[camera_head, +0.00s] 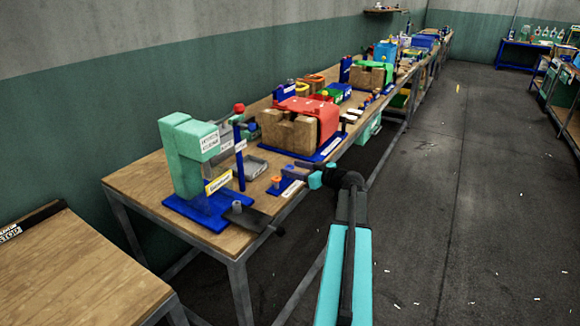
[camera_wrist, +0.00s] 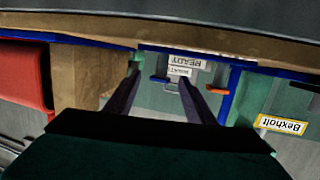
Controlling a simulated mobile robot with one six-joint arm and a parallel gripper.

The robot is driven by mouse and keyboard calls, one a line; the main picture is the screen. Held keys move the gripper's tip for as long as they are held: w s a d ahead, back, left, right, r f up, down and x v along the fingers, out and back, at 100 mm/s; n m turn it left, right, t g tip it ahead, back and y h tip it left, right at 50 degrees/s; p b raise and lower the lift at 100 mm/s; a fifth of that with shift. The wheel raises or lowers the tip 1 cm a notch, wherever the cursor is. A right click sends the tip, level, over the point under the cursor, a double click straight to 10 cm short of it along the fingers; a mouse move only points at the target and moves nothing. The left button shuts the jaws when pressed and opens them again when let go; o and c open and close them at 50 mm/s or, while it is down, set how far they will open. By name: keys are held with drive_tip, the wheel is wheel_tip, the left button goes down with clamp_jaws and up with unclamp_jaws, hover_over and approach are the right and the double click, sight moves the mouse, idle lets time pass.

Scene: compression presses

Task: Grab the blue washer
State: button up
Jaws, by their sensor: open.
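My gripper (camera_head: 290,171) is open at the table's front edge, just right of the teal press (camera_head: 183,160). Its two dark fingers also show in the wrist view (camera_wrist: 160,82), apart, with nothing clearly held between them. A small orange piece (camera_head: 276,182) stands on a blue base close to the fingertips. In the wrist view a small orange bar (camera_wrist: 206,89) lies beside the right finger.
The teal press stands on a blue base (camera_head: 205,215) with a dark lever at the front. A grey tray (camera_head: 249,167) lies behind the gripper. A red-covered brown block machine (camera_head: 300,122) stands further along the table.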

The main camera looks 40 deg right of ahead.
idle(0.5)
drive_tip(key=c, duration=1.2)
